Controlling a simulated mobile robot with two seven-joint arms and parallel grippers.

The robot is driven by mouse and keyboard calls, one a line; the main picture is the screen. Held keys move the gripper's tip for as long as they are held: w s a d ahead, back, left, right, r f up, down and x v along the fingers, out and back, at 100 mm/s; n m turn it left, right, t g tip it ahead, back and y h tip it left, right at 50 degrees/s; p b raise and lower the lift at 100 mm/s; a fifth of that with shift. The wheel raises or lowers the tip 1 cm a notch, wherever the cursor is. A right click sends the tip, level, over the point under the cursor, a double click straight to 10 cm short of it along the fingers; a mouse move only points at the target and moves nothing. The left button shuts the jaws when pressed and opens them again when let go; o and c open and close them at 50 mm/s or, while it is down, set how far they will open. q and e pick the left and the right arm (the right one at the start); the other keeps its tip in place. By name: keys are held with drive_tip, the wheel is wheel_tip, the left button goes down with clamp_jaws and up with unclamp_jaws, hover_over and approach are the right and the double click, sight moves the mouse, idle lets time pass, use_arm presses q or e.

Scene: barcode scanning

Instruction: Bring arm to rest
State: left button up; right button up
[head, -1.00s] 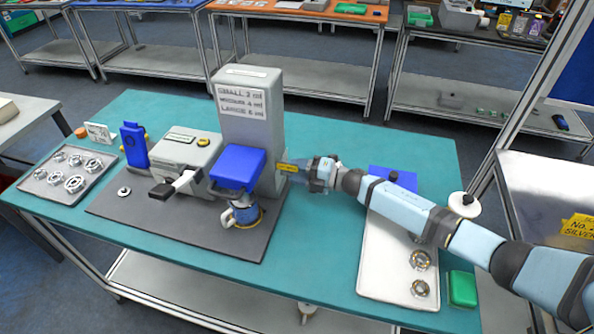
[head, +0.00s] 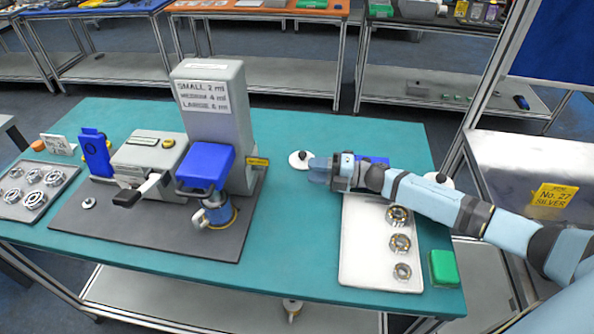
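My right arm (head: 430,200) reaches in from the right over the teal table (head: 300,265). My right gripper (head: 318,171) is above the table, right of the grey machine (head: 215,110) and apart from it. Its fingers point left, next to a white disc with a dark knob (head: 299,160). The fingers are small and seen side-on, so I cannot tell whether they are open or shut. I see nothing clearly held. My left arm and gripper are not in view.
A white tray (head: 352,262) with several bearings lies under my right forearm. A green box (head: 443,268) is beside it, and a blue item (head: 374,160) is partly hidden behind my wrist. A second bearing tray (head: 62,176) is at far left. The table's front middle is clear.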

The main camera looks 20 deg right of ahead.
drive_tip(key=shift+s+d, duration=0.3)
drive_tip(key=shift+d, duration=0.15)
